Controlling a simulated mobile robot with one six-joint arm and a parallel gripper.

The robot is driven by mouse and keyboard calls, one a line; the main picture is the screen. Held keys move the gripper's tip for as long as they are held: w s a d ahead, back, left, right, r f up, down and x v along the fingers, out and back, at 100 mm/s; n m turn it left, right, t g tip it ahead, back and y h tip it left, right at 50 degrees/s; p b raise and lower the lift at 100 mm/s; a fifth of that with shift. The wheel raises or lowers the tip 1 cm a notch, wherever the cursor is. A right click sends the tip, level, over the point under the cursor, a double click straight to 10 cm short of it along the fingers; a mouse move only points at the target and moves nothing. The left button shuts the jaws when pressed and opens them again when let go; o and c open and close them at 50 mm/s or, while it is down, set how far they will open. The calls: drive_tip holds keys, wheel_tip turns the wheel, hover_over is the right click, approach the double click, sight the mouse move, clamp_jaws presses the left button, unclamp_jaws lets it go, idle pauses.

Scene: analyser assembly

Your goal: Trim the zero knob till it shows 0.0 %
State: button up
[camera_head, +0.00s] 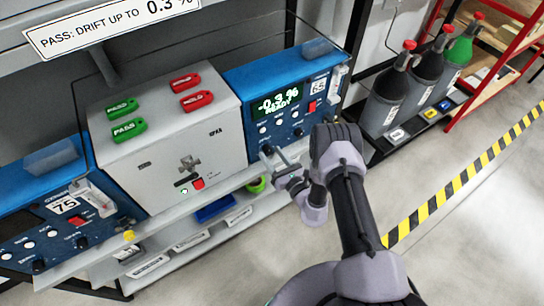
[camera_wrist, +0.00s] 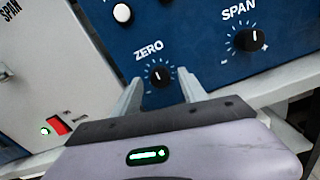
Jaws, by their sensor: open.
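The zero knob (camera_wrist: 160,76) is a small black dial with a white pointer on the blue analyser panel, labelled ZERO. My gripper (camera_wrist: 160,84) is open, with one finger on each side of the knob and a gap to it on both sides. In the head view my gripper (camera_head: 276,155) is at the lower left of the blue analyser (camera_head: 238,84), hiding the knob. Its green display (camera_head: 278,100) seems to read -0.3 %, with READY below.
The span knob (camera_wrist: 249,39) is right of the zero knob. A white cabinet (camera_head: 163,148) with green PASS tags and red tags stands left of the analyser. A sign (camera_head: 105,25) reads PASS: DRIFT UP TO 0.3 %. Gas bottles (camera_head: 385,95) stand at right.

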drive_tip(key=shift+w+a, duration=0.15)
clamp_jaws()
drive_tip(key=shift+m, duration=0.3)
drive_tip(key=m+b, duration=0.2)
drive_tip(key=shift+f+m, duration=0.15)
drive_tip(key=shift+m, duration=0.25)
drive_tip(key=shift+m+b, duration=0.75)
drive_tip(key=shift+m, duration=1.35)
unclamp_jaws()
